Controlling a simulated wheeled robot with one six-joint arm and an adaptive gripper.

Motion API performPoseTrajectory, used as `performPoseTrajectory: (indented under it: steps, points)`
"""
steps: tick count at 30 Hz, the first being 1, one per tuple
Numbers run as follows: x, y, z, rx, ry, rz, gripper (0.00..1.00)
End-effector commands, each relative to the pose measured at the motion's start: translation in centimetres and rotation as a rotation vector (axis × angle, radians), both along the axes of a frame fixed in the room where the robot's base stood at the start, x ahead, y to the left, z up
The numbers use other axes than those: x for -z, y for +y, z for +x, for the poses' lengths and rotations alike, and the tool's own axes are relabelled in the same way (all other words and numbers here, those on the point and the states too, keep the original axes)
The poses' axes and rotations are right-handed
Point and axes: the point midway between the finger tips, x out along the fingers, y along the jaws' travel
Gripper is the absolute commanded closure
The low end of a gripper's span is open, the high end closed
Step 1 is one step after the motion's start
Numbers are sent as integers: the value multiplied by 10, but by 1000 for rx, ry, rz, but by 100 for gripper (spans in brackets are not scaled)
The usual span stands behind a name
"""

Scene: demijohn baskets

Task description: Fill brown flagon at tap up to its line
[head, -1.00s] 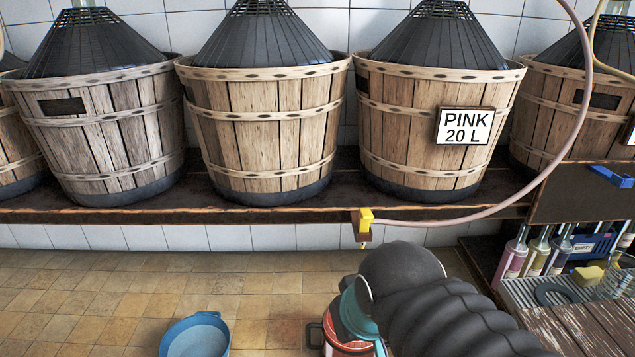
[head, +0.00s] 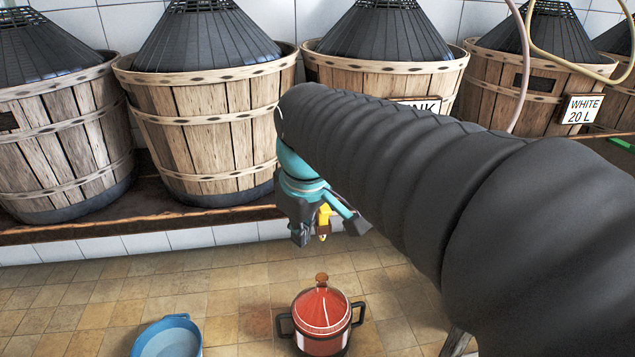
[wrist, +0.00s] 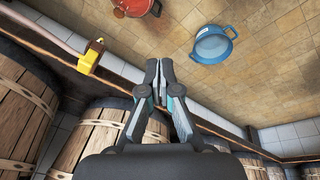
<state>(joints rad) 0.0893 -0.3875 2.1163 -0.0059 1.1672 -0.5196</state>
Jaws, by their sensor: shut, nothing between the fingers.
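My gripper (head: 301,236) hangs shut and empty in front of the shelf; its dark fingers lie close together in the wrist view (wrist: 158,68). The yellow tap (head: 324,218) shows partly behind my gripper. In the wrist view the yellow tap (wrist: 92,54) is clear, at the end of a pinkish hose, to the left of my fingers and apart from them. I cannot make out a brown flagon in either view. My own arm covers much of the right side of the head view.
A red pot (head: 321,340) with dark handles, a red cone-like top and a brown knob stands on the tiled floor. A blue tub (head: 170,340) is left of it. Wooden baskets (head: 215,125) line the shelf (head: 60,232). A WHITE 20 L sign (head: 582,109) is at right.

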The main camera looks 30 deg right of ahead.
Motion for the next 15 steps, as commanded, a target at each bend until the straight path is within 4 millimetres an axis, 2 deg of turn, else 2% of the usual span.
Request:
performPoseTrajectory:
  steps: [1,6,15]
  points:
    - [-18,-8,16,-49,39,-12,100]
    - [-49,-33,59,-252,162,-34,100]
    - [-81,-85,128,-615,346,7,100]
